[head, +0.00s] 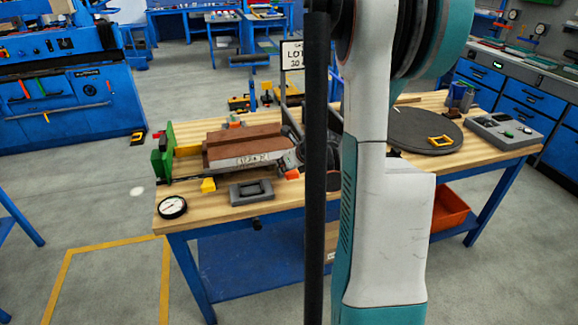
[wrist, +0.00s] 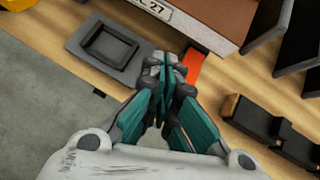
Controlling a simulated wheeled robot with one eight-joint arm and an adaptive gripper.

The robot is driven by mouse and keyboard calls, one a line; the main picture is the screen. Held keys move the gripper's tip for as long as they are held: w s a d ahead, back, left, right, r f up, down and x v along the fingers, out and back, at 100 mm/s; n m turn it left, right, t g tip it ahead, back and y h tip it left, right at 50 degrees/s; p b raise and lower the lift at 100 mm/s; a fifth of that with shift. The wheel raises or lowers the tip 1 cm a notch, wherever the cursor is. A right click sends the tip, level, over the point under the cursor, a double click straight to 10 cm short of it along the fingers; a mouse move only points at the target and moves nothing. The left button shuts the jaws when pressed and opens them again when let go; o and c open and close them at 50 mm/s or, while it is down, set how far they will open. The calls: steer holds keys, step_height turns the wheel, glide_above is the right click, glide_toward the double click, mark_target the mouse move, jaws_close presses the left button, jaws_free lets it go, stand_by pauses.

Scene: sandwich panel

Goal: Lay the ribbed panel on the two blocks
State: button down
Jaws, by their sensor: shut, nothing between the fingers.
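A brown-topped slab with a pale, labelled front edge (head: 245,147) lies on the wooden table; I take it for the ribbed panel, but cannot make out ribs. Its labelled edge also shows at the top of the wrist view (wrist: 215,25). An orange piece (head: 292,174) sits by its near right corner, and it also shows in the wrist view (wrist: 193,70). I cannot tell which pieces are the two blocks, or what bears the slab. My gripper (wrist: 163,72) is shut and empty, above the table's front edge, beside the orange piece. In the head view my arm partly hides it.
A grey recessed tray (head: 251,192), a yellow piece (head: 208,185) and a dial gauge (head: 172,207) lie along the front left. A green upright piece (head: 162,155) stands left of the slab. A round dark plate (head: 425,130) and a grey box (head: 503,131) occupy the right.

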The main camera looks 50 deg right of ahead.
mark_target(265, 150)
steer(key=w+d+f+b, duration=0.1)
steer(key=w+f, duration=0.1)
steer(key=w, duration=0.4)
steer(key=shift+b, duration=0.35)
steer(key=shift+d, duration=0.1)
steer(key=w, duration=0.2)
steer(key=w+d, duration=0.1)
steer(key=w, duration=0.4)
steer(key=shift+d, duration=0.25)
steer(key=shift+s, duration=0.1)
